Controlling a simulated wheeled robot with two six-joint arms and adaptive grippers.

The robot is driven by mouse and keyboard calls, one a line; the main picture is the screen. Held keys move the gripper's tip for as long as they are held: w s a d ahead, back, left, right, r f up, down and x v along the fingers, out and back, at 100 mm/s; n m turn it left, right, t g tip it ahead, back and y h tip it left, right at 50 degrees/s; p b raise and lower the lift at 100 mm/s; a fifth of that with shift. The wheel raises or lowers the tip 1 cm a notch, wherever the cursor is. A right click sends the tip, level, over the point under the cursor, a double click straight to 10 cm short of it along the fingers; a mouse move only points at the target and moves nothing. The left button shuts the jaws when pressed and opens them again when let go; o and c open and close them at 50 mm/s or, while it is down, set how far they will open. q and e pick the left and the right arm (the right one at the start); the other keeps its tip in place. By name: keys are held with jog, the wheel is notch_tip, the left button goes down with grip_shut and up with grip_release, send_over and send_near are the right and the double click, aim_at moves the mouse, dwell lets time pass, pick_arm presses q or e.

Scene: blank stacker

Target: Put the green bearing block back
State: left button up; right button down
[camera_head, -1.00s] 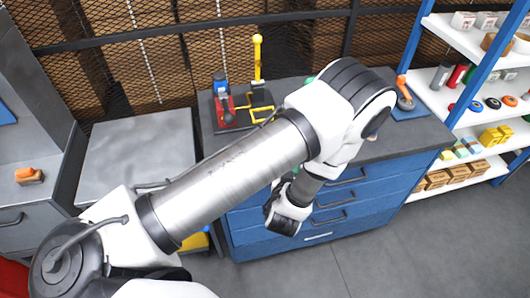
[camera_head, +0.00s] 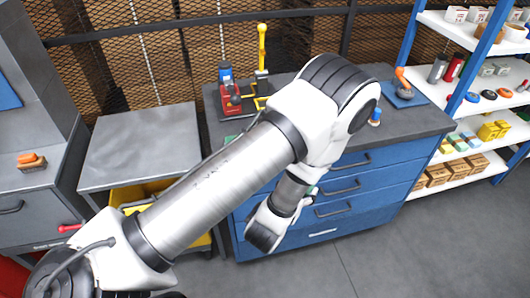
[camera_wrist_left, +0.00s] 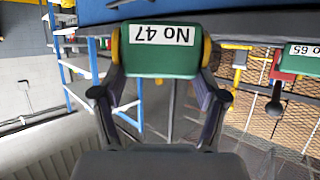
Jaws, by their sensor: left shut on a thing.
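In the left wrist view, a green bearing block (camera_wrist_left: 160,62) with a white label reading "No 47" upside down sits between my left gripper's fingers. My left gripper (camera_wrist_left: 160,50) is shut on it, with a finger at each side. In the head view only a small green edge (camera_head: 313,191) shows beside my wrist, in front of the blue drawers; my arm hides the rest. A second green block (camera_wrist_left: 301,60), labelled "No 65", shows at the right of the wrist view. A green patch (camera_head: 231,138) lies on the bench, partly behind my arm. My right gripper is out of view.
A dark bench top (camera_head: 405,135) over blue drawers (camera_head: 375,172) carries a red fixture (camera_head: 230,100), a yellow post (camera_head: 261,50) and an orange-handled tool (camera_head: 402,82). White shelving (camera_head: 425,90) with goods stands right. A grey table (camera_head: 140,145) stands left, above a yellow bin (camera_head: 130,195).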

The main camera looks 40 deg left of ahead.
pick_arm(q)
jog(key=s+a+r+n+g+y+p, duration=0.1)
jog(key=a+r+n+g+y+p, duration=0.45)
jog(key=a+n+y+p, duration=0.35)
jog(key=shift+t, duration=0.45)
jog(key=w+a+b, duration=0.2)
jog(key=w, duration=0.2)
jog(key=w+a+f+b, duration=0.1)
jog(key=w+a+b, duration=0.1)
jog(key=w, duration=0.3)
jog(key=w+a+b, duration=0.1)
jog(key=w+a, duration=0.3)
jog(key=shift+w+f+b, duration=0.15)
jog(key=shift+b, duration=0.25)
jog(key=shift+w+a+f+b, duration=0.15)
jog(key=shift+w+f+b, duration=0.05)
jog(key=shift+f+b, duration=0.1)
notch_tip(320, 180, down, 3)
jog(key=shift+r+b, duration=0.1)
jog(key=shift+b, duration=0.9)
jog(key=o, duration=1.8)
jog(key=shift+s, duration=0.1)
jog(key=shift+c, duration=0.2)
